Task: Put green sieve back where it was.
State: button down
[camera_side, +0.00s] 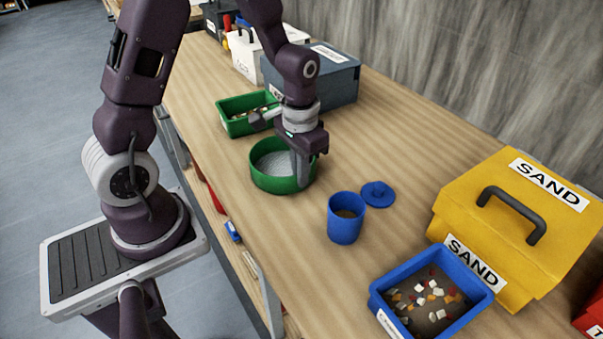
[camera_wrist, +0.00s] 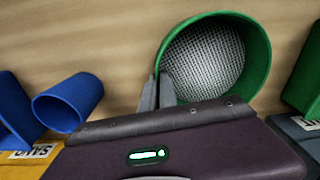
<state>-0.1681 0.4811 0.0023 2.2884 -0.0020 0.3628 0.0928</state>
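The green sieve (camera_side: 262,183) is a round green ring with a grey mesh, right of the green tray in the side view. In the wrist view the sieve (camera_wrist: 263,52) fills the upper right, its mesh facing the camera. My gripper (camera_side: 301,183) points down at the sieve's right wall. In the wrist view my gripper's fingers (camera_wrist: 158,86) are close together with the sieve's rim between them, so it looks shut on the rim. The sieve is upright and looks level, on or just above the table; I cannot tell which. The fingertips are partly hidden.
A blue cup (camera_side: 345,222) and its blue lid (camera_side: 377,194) stand right of the sieve. A green tray (camera_side: 233,125) is behind it. A blue tray (camera_side: 378,303) of chips and a yellow SAND box (camera_side: 455,210) are at the right. A blue-grey box (camera_side: 340,85) stands behind.

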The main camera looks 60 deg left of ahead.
jog(key=shift+f, duration=0.3)
jog(key=c, duration=1.6)
grip_release()
jog(key=shift+c, duration=0.2)
notch_tip(320, 180, up, 12)
jog(key=s+d+r+t, duration=0.2)
jog(key=s+r, duration=0.2)
jog(key=s, duration=0.3)
jog(key=s+d+r+m+t, duration=0.1)
jog(key=s+d+r+t, duration=0.2)
jog(key=s+r, duration=0.2)
jog(key=s, duration=0.3)
jog(key=shift+s, duration=0.15)
jog(key=shift+r, duration=0.1)
